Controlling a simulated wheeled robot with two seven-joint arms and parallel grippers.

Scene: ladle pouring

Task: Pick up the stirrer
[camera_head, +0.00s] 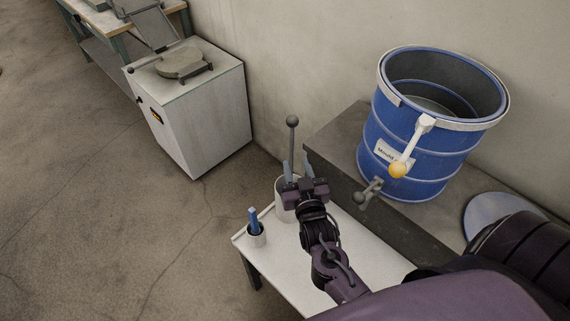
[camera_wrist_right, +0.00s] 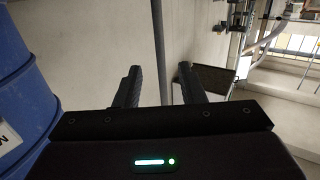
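The stirrer (camera_head: 291,143) is a thin grey rod with a round knob on top. It stands nearly upright in a white container (camera_head: 281,207) on the small white table. My right gripper (camera_head: 298,168) is above that container at the rod. In the right wrist view the stirrer's rod (camera_wrist_right: 160,45) passes between the two dark fingers of my right gripper (camera_wrist_right: 158,82), with a gap on each side. The gripper is open. The rod's lower end is hidden by the container and my gripper. My left gripper is not in view.
A blue drum (camera_head: 416,155) with a yellow-knobbed lever (camera_head: 397,170) stands on a dark bench (camera_head: 335,150) at the right. A small cup (camera_head: 256,237) holding a blue item is at the white table's (camera_head: 370,262) left edge. A white cabinet (camera_head: 200,115) stands back left.

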